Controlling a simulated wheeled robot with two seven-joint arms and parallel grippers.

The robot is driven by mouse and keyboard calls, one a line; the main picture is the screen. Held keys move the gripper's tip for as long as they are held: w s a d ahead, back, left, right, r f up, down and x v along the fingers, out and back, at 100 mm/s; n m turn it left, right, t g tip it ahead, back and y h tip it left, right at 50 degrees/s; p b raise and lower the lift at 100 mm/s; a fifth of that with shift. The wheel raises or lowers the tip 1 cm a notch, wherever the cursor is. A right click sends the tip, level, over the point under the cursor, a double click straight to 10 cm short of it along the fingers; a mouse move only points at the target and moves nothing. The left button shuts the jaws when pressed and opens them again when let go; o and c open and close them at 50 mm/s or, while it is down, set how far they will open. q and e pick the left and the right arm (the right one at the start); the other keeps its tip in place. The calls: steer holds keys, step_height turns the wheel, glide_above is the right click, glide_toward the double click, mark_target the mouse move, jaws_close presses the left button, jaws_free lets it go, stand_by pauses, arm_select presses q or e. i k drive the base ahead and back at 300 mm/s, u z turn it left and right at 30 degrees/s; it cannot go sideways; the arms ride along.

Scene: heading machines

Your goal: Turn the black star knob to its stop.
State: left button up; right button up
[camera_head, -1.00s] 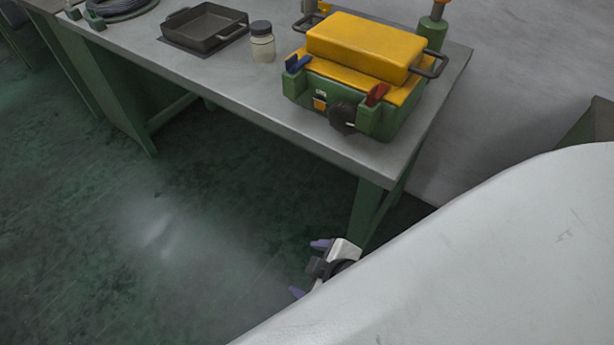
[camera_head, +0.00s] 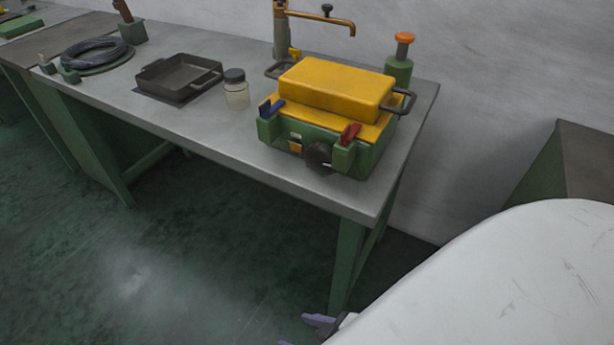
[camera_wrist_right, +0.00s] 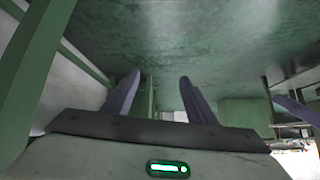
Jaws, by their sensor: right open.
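The machine stands at the right end of the grey bench. My right gripper (camera_head: 305,331) shows only in part at the bottom of the head view, low beside the bench and well apart from the knob. In the right wrist view its two purple fingers (camera_wrist_right: 159,95) are spread with nothing between them. My left gripper is not in view.
The bench (camera_head: 215,128) has green legs and a front edge above my right gripper. A jar (camera_head: 236,92), a dark tray (camera_head: 178,77) and a coiled cable (camera_head: 94,52) stand left of the machine. An orange-capped green post (camera_head: 399,62) stands behind it.

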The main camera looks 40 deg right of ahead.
mark_target(317, 156)
steer(key=u, duration=0.55)
steer(key=i, duration=2.15)
steer(key=z, duration=4)
